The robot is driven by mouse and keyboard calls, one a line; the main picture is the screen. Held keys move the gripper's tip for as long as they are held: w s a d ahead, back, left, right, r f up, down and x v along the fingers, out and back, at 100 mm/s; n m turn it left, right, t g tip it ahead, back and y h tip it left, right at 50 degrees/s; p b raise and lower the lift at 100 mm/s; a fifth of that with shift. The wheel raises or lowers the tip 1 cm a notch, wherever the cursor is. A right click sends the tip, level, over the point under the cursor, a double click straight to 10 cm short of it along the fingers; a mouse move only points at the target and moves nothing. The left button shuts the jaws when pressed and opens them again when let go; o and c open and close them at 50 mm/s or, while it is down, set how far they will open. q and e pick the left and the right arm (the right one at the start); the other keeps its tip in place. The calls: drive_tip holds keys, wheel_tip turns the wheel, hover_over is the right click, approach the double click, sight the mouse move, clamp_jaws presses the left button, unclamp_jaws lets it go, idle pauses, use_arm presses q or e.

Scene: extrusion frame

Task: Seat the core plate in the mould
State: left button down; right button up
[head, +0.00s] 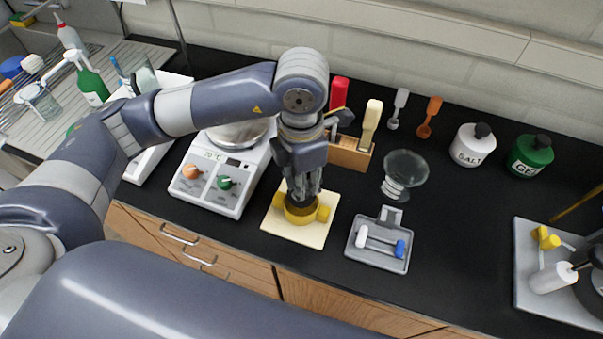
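A yellow ring-shaped mould (322,213) with side knobs sits on a cream board (312,236) near the counter's front edge. My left gripper (302,196) points straight down into the mould's top opening, its fingers close together. Something dark shows inside the ring below the fingers. I cannot tell whether it is the core plate, the fingertips or the mould's inside. The fingertips are hidden by the mould and by the gripper itself. I cannot make out the core plate for certain. My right gripper is not in view.
A grey tray (373,259) with a white-and-blue-ended rod lies right of the board. A hot plate (217,195) stands left. A wooden holder (347,153) with upright tools is behind. A clear funnel-like vessel (405,167) and salt (470,147) and gel (529,157) jars stand right.

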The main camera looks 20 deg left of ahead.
use_arm(q)
drive_tip(key=shift+f+b, duration=0.6)
drive_tip(key=shift+f, duration=1.05)
drive_tip(key=c, duration=1.2)
unclamp_jaws()
drive_tip(key=shift+r, duration=0.15)
wheel_tip(320, 180, up, 7)
drive_tip(key=p, duration=0.3)
